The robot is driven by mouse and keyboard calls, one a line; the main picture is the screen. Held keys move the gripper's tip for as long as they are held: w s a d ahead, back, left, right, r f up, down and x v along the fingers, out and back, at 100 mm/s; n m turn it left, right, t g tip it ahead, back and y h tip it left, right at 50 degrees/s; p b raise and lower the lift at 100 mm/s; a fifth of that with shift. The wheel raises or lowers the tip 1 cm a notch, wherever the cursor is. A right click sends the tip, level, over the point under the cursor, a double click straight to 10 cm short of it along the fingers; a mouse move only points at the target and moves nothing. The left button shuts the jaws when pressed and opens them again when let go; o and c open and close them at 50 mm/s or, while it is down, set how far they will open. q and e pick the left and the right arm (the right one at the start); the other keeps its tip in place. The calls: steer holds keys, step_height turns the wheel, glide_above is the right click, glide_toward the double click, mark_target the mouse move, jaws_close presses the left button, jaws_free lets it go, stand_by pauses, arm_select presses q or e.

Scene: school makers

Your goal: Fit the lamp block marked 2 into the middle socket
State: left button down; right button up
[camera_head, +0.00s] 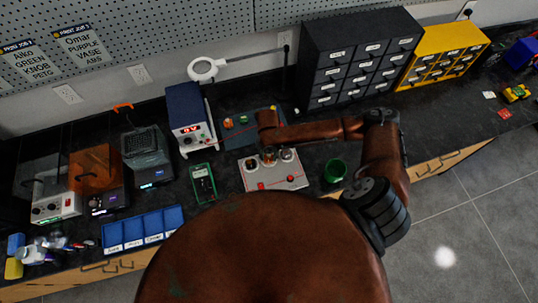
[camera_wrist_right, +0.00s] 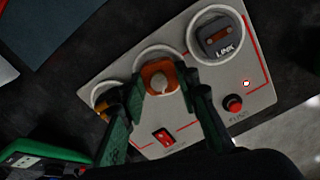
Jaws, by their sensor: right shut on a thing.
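The grey-white socket board (camera_head: 262,184) lies on the dark bench in the head view. It also fills the right wrist view (camera_wrist_right: 125,147). My right gripper (camera_wrist_right: 163,84) is shut on an orange lamp block (camera_wrist_right: 150,71) with a pale round top, over the middle socket (camera_wrist_right: 152,51). I cannot tell whether the block is seated or just above it. No number 2 is readable on it. The right-hand socket holds a dark block marked LINK (camera_wrist_right: 220,38). Another orange piece (camera_wrist_right: 103,107) shows at the left-hand socket, partly hidden by a finger. My left gripper is out of view.
The board has a red rocker switch (camera_wrist_right: 163,136) and a red push button (camera_wrist_right: 233,103). A green multimeter (camera_head: 203,184) lies to its left and a green cup (camera_head: 335,170) stands to its right. A power supply (camera_head: 190,117) and blue mat (camera_head: 237,138) are behind.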

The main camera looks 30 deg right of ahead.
mark_target(269, 155)
steer(key=shift+f, duration=0.35)
steer(key=o, duration=0.8)
steer(key=shift+c, duration=0.2)
step_height(269, 155, up, 11)
steer(key=p, duration=1.1)
steer(key=shift+s+d, duration=0.1)
